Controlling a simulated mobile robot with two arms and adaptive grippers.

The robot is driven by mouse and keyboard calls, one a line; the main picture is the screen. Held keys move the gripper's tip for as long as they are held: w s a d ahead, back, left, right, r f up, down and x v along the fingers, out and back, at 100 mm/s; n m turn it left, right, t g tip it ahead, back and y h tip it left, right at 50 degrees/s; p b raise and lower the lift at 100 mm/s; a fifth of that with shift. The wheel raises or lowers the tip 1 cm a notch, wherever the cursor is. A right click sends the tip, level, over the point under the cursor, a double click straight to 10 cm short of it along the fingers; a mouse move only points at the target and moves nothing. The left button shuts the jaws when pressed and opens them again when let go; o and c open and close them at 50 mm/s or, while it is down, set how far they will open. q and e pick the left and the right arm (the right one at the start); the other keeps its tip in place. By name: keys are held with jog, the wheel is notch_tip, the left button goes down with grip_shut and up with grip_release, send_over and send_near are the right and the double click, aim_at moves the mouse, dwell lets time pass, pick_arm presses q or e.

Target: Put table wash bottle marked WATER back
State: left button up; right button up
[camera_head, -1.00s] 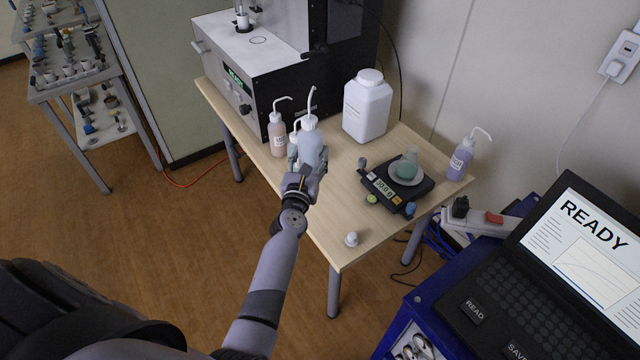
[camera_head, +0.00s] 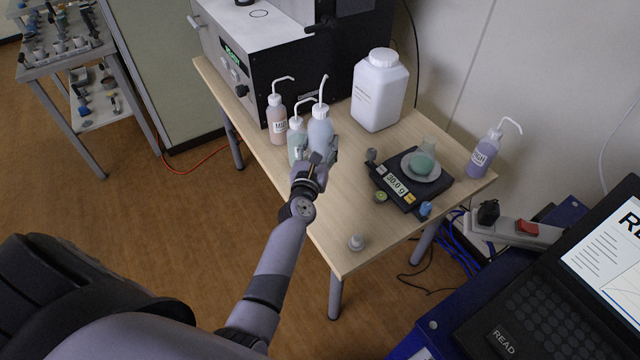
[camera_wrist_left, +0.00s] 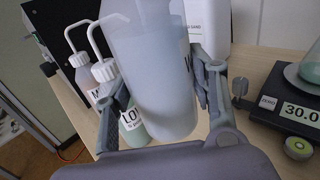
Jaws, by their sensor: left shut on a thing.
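A pale-blue wash bottle (camera_head: 321,127) with a white cap and a long bent spout is in my left gripper (camera_head: 316,158). My left gripper is shut on it, one finger on each side. The left wrist view shows the bottle (camera_wrist_left: 152,75) slightly tilted between the fingers. My right gripper is not in view.
Left of the held bottle stand a pinkish wash bottle (camera_head: 277,120) and a greenish one marked LOW (camera_wrist_left: 134,128). A white jug (camera_head: 379,92), a scale reading 30.0 g (camera_head: 404,199) and a purple wash bottle (camera_head: 484,156) stand to the right. A black-and-white machine (camera_head: 285,62) is behind.

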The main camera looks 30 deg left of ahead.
pick_arm(q)
notch_tip(320, 180, down, 6)
jog(key=b, duration=0.4)
jog(key=shift+f, duration=0.2)
jog(key=shift+f+b, duration=2.25)
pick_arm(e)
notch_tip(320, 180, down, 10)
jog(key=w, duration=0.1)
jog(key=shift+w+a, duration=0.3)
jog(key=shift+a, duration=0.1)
pick_arm(q)
jog(key=shift+f, duration=0.2)
jog(key=o, duration=0.8)
jog(key=shift+o, duration=0.2)
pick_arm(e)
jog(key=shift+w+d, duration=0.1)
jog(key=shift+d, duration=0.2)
pick_arm(q)
jog(key=shift+r, duration=0.1)
jog(key=v, duration=1.1)
jog(key=shift+s+b, duration=0.1)
jog(key=shift+b, duration=0.2)
jog(key=shift+s+d, duration=0.15)
jog(key=shift+s, duration=0.25)
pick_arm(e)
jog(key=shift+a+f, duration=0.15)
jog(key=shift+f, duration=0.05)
